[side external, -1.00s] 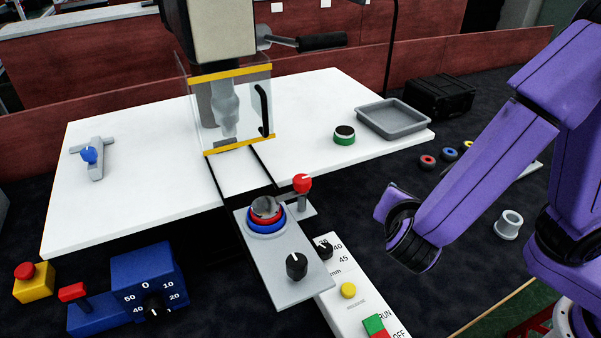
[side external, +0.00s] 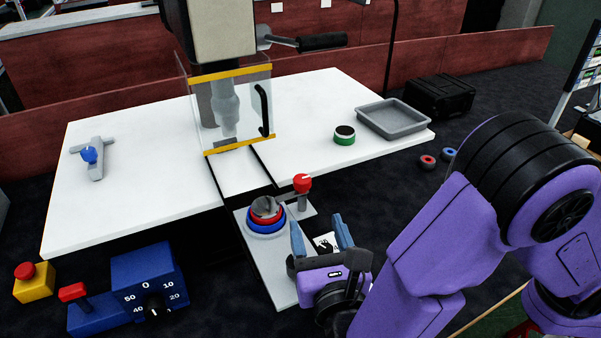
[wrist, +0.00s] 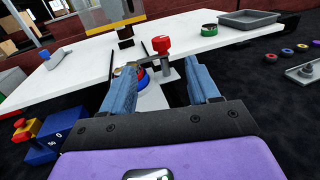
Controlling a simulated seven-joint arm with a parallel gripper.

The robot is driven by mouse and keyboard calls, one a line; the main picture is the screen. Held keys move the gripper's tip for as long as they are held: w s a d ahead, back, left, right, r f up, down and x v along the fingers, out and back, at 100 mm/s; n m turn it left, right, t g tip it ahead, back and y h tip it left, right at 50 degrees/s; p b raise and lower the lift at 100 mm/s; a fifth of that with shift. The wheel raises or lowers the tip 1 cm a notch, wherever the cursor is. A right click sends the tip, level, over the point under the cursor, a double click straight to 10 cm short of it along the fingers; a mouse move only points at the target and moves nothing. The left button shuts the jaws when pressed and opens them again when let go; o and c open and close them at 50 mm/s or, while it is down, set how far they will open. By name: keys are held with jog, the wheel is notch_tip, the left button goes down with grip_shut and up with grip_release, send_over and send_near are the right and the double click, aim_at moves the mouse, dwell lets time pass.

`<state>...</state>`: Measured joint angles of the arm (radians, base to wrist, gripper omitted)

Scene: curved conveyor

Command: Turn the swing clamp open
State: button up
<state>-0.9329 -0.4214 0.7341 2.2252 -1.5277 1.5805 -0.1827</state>
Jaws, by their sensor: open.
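The swing clamp has a red knob (side external: 302,183) on a grey post, and its grey arm reaches left to a part with red and blue rings (side external: 266,217) on a grey plate (side external: 268,268). In the wrist view the red knob (wrist: 161,45) stands upright beyond my fingertips, between them in the picture. My gripper (side external: 320,232) is open and empty, with blue fingers pointing towards the clamp. It is apart from the knob, on the near side of it. My right finger and hand hide part of the plate and its black knob.
A white table (side external: 150,195) carries a press with a clear guard (side external: 264,105), a green-ringed button (side external: 344,135) and a grey tray (side external: 392,120). A blue dial box (side external: 145,275) and a yellow box with a red button (side external: 34,283) stand at front left.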

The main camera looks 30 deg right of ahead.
aim_at(300, 174)
jog(key=x, duration=1.4)
jog(key=shift+w+d, duration=0.1)
jog(key=shift+w, duration=0.3)
jog(key=shift+c, duration=0.2)
jog(key=c, duration=0.9)
